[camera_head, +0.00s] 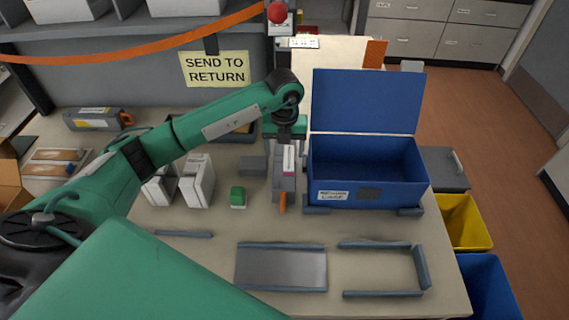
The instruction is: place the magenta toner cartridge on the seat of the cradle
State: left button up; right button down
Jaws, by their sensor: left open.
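A grey cartridge (289,160) with a white and magenta label and an orange tab at its near end lies left of the blue box. My left gripper (286,138) is over its far end, jaws open; its fingertips are too small to make out, so I cannot tell whether they touch it. A grey plate between two blue-grey rails (280,268) lies empty at the front of the table and looks like the cradle. A three-sided frame of similar rails (421,268) lies empty to its right. My right gripper is not in view.
An open blue box (368,185) with a raised lid stands right of the cartridge. A small green block (238,196) and white boxes (196,181) stand to the left. Another grey cartridge (97,119) lies at the back left. Yellow and blue bins stand beyond the right edge.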

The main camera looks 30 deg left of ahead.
aim_at(285, 159)
pick_arm(q)
jog(key=shift+f, duration=0.6)
jog(key=f+p, duration=0.1)
jog(key=f, duration=0.1)
jog(key=w+f+p, duration=0.1)
jog(key=f, duration=0.1)
jog(key=shift+a+f, duration=0.15)
jog(key=shift+a, duration=0.05)
jog(key=shift+f, duration=0.35)
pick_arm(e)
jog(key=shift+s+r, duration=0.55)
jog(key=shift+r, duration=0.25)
pick_arm(q)
jog(key=shift+c, duration=0.4)
jog(key=c, duration=1.1)
jog(key=shift+r, duration=0.1)
jog(key=shift+c, duration=0.8)
